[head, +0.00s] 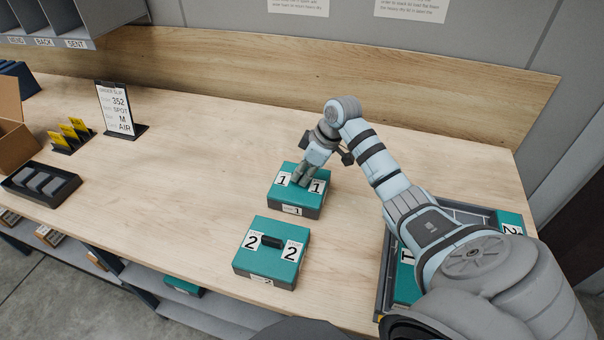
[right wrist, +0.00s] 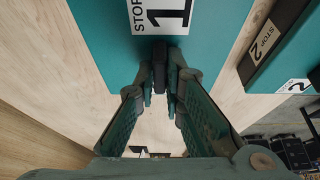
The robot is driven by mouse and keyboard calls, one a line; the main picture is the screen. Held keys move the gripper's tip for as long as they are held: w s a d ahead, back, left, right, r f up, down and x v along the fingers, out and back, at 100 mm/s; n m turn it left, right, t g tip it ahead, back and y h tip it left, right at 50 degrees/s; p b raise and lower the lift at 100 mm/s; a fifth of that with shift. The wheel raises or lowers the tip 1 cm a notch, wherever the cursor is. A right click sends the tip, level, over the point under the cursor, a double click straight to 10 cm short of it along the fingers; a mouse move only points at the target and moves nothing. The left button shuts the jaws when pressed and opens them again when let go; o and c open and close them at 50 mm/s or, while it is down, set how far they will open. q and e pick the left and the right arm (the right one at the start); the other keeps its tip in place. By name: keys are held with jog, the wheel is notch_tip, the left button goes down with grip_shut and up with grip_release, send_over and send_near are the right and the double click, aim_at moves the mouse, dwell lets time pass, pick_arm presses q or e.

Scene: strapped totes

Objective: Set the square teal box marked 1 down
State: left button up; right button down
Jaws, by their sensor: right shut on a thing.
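The square teal box marked 1 (head: 312,202) is at the middle of the wooden table, behind the teal box marked 2 (head: 270,272). My right gripper (head: 301,181) is above box 1, shut on the dark handle on its lid. In the right wrist view the fingers (right wrist: 160,85) close on the handle, and the teal lid with its "1" label (right wrist: 110,45) fills the top. Box 1 looks level; I cannot tell whether its underside touches the table. Box 2 also shows in the right wrist view (right wrist: 283,45), apart from box 1. My left gripper is not in view.
A grey tote (head: 383,290) with teal boxes stands at the right, partly hidden by my right arm. An order slip stand (head: 116,110), yellow tags (head: 70,133) and a black tray (head: 40,184) are at the left. The table (head: 190,190) left of the boxes is clear.

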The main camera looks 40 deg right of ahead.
jog(key=shift+w+d+f, duration=0.1)
jog(key=shift+f, duration=0.05)
jog(key=c, duration=1.7)
grip_release()
jog(key=shift+w+f, duration=0.1)
jog(key=shift+w, duration=0.05)
jog(key=v, duration=1.2)
jog(key=shift+r+p, duration=0.25)
jog(key=shift+p, duration=0.1)
